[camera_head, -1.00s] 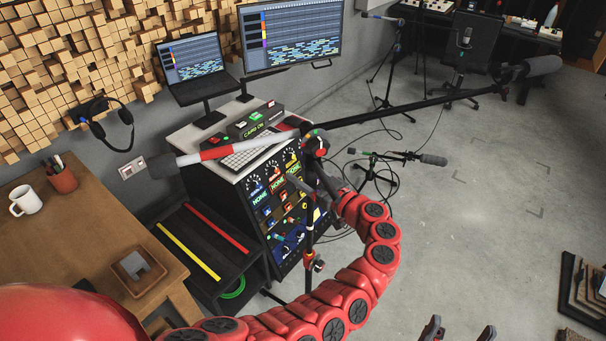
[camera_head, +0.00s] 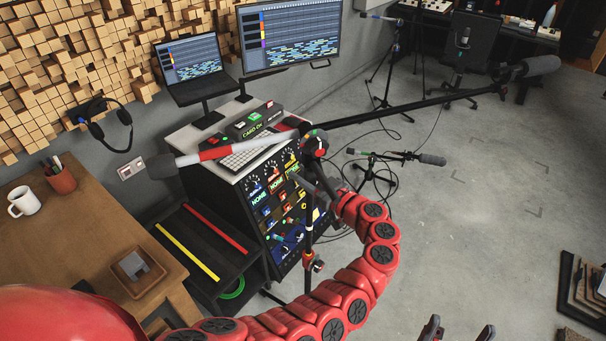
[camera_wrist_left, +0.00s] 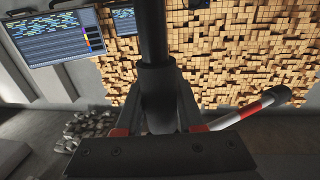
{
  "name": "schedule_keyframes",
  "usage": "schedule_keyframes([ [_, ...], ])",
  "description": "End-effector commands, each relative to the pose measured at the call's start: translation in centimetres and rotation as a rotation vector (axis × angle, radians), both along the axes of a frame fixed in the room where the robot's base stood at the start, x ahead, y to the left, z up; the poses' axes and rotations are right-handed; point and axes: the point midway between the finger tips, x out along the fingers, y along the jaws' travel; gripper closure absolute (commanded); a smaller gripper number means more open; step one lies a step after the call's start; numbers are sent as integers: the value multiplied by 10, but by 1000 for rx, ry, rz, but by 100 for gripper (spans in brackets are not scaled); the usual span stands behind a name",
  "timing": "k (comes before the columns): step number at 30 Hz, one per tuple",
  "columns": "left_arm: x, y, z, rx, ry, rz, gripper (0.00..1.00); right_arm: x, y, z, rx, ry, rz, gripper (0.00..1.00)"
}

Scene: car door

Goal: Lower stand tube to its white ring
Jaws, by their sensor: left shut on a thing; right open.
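The stand's thin dark tube (camera_head: 308,232) rises in front of the equipment rack, with a red-marked clamp (camera_head: 314,262) lower on it. A long boom with red and white bands (camera_head: 215,154) crosses its top at a joint (camera_head: 315,143). My left gripper (camera_head: 318,190) is shut on the stand below that joint. In the left wrist view, the black tube (camera_wrist_left: 153,35) runs down into a thicker dark collar (camera_wrist_left: 158,85) between the fingers. I cannot make out the white ring clearly. My right gripper (camera_head: 457,331) is open and empty at the bottom edge.
The rack (camera_head: 262,210) with knobs and lit labels stands close behind the tube. A wooden desk (camera_head: 85,235) with a mug is at left. A low microphone stand (camera_head: 375,170) and cables lie behind my arm. The floor at right is mostly clear.

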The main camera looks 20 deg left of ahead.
Motion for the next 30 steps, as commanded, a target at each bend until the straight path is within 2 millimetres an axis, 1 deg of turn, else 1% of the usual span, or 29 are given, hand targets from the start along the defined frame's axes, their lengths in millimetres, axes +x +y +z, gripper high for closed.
schedule_keyframes([
  [17, 0, 0, 0, 0, 0, -1, 100, 0, 0, 0, 0, 0, 0, 14],
  [20, 0, 0, -3, 0, 0, -1, 100, 0, 0, -2, 0, 0, 0, 14],
  [23, 1, 0, -19, 0, 1, -2, 100, 0, 0, -12, 0, 0, 0, 14],
  [26, 0, 0, -48, 0, 2, 1, 100, 0, 0, -29, 0, 0, 0, 14],
  [27, 0, 0, -62, 0, 4, 1, 100, 0, 0, -37, 0, 0, 0, 14],
  [30, 0, 0, -95, 1, 5, -1, 100, 0, 0, -58, 0, 0, 0, 14],
])
